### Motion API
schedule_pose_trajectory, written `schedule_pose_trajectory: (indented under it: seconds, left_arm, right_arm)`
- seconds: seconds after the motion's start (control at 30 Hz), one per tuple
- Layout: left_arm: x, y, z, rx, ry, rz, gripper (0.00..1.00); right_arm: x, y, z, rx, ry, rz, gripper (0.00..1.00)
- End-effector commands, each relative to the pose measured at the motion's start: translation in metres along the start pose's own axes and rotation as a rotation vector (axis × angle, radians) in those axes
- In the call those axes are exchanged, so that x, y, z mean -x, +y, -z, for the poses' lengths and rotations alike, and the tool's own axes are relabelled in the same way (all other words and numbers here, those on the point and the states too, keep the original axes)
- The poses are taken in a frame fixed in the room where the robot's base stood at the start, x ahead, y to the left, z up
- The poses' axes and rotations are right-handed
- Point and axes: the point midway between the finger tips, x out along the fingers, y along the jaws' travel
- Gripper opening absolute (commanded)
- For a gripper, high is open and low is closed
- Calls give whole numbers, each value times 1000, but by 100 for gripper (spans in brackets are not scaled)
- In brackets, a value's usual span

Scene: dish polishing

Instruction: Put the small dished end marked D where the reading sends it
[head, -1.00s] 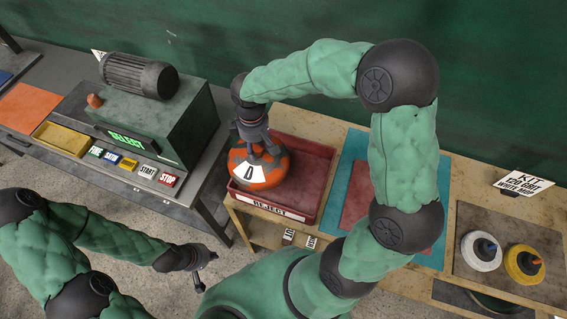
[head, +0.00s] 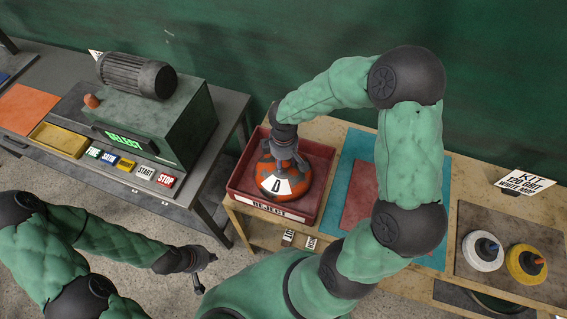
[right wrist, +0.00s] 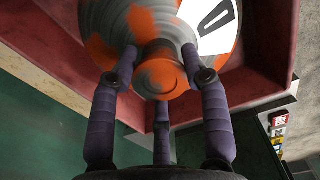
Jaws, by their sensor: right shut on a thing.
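The small dished end marked D (head: 265,174) is a round orange and grey piece with a white label patch. My right gripper (head: 284,150) is shut on its knob, which the right wrist view shows between the fingers (right wrist: 160,78). The dished end is over or inside the red REJECT tray (head: 240,181), near its front wall; I cannot tell whether it touches the floor. The tray's walls also show around it in the right wrist view (right wrist: 60,50). My left gripper (head: 201,270) hangs low at the left, away from the tray; its jaws are too small to judge.
A machine (head: 165,125) with a lit SELECT display (head: 124,138) and a row of buttons stands on the left bench.

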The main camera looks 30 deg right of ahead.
Motion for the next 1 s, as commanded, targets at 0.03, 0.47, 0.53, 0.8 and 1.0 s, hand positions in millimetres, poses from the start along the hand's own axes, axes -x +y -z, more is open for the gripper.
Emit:
schedule_pose_trajectory:
  seconds: [0.03, 0.47, 0.53, 0.8, 1.0]
  left_arm:
    - [-2, -1, 0, 0, 0, 0, 0]
    - [-4, -1, 0, 0, 0, 0, 0]
    - [-6, -2, 0, 0, 0, 0, 0]
    - [-5, -2, 0, 0, 0, 0, 0]
    - [-4, -1, 0, 0, 0, 0, 0]
  right_arm:
    - [-7, 1, 0, 0, 1, -1, 0]
    - [-16, 2, 1, -1, 3, -4, 0]
    - [-18, 2, 1, -1, 3, -4, 0]
    - [-18, 0, 0, 0, 0, -1, 70]
    - [-17, 0, 0, 0, 0, -1, 70]
